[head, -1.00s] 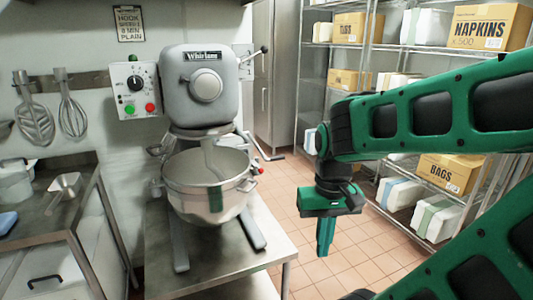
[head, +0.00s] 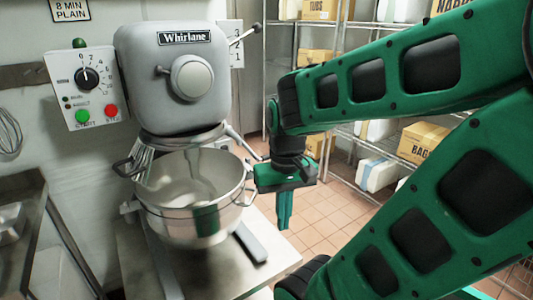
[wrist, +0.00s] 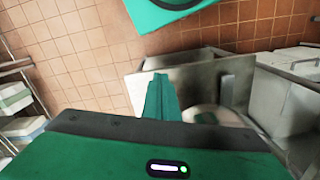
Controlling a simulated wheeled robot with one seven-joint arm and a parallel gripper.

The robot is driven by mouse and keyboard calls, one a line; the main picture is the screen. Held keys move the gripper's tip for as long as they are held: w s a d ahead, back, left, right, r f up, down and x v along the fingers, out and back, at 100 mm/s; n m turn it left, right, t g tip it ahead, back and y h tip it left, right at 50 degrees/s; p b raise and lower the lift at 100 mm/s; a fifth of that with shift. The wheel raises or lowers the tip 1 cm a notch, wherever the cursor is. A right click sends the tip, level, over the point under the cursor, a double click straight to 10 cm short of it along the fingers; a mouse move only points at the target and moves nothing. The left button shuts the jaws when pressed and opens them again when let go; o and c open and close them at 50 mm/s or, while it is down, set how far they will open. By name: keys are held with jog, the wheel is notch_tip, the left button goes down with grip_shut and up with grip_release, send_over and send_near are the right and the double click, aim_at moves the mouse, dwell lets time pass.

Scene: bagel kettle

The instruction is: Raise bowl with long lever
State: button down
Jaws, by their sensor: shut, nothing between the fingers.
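A grey Whirlane mixer (head: 178,78) stands on a metal table against the wall. Its steel bowl (head: 205,222) sits under the mixer head, with a mixing tool reaching down into it. A lever with a dark knob (head: 256,27) sticks out at the upper right of the mixer head. Another long metal lever (head: 243,141) runs down the mixer's right side, its lower end partly hidden behind my gripper. My gripper (head: 284,222) is shut and empty, pointing down just right of the bowl.
A control panel (head: 85,88) with a dial and green and red buttons is left of the mixer. A metal counter (head: 25,215) stands at far left. Shelves with boxes (head: 423,143) are behind my arm at right. Tiled floor (head: 318,212) is open between mixer and shelves.

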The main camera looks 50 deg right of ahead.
jog(key=n+t+h, duration=0.2)
jog(key=n+t, duration=0.6)
jog(key=n, duration=1.4)
send_near(269, 156)
jog(key=x, duration=0.6)
jog(key=shift+w+f, duration=0.25)
